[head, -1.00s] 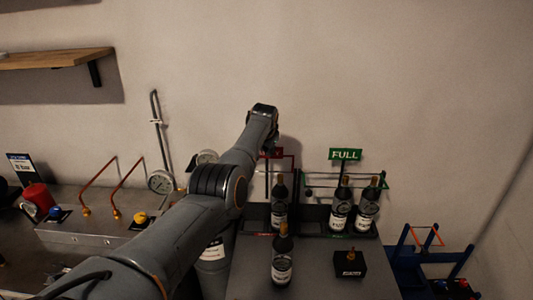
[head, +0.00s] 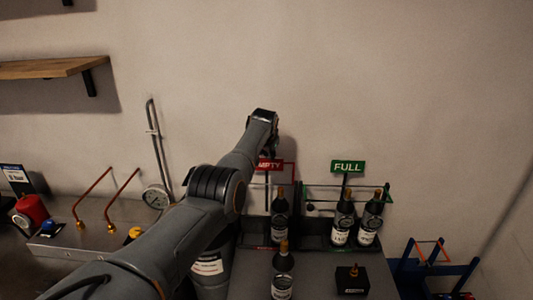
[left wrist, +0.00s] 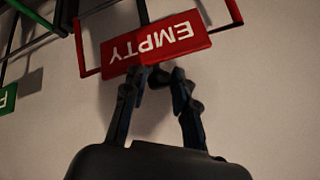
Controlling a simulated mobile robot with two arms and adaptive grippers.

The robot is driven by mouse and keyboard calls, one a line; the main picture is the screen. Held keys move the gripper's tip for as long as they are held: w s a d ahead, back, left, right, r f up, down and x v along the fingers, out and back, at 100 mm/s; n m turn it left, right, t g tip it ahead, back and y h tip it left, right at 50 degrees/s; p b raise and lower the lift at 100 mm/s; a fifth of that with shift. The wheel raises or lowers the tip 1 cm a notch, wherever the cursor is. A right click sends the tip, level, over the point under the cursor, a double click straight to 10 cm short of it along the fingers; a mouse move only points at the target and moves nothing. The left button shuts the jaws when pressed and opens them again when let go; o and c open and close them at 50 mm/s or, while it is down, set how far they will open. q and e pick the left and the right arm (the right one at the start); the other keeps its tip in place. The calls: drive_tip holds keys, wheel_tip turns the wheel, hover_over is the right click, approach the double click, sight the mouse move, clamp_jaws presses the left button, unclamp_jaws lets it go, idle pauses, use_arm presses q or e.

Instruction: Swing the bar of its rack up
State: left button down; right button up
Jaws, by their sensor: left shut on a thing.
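The red EMPTY rack has a thin red bar, seen in the left wrist view (left wrist: 90,72) and in the head view (head: 287,162). A red EMPTY sign (left wrist: 157,41) sits at the bar and reads upside down in the wrist view. My left gripper (left wrist: 157,75) is shut at the sign's edge on the red bar; the exact contact is hidden behind the fingertips. In the head view my left arm hides most of the gripper. A dark bottle (head: 280,213) stands in this rack. My right gripper is not in view.
Right of it stands a rack with a green bar (head: 372,186), a FULL sign (head: 348,167) and two bottles. Another bottle (head: 283,275) and a black block (head: 351,279) are in front. A gauge (head: 156,198) stands left.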

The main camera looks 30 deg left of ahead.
use_arm(q)
drive_tip(key=shift+a, duration=0.1)
drive_tip(key=c, duration=1.1)
unclamp_jaws()
drive_tip(key=shift+c, duration=0.2)
drive_tip(key=shift+w+f, duration=0.15)
drive_tip(key=shift+f, duration=0.1)
drive_tip(key=shift+s+r, duration=0.25)
drive_tip(key=shift+r, duration=0.35)
drive_tip(key=v, duration=1.1)
drive_tip(key=shift+f, duration=0.2)
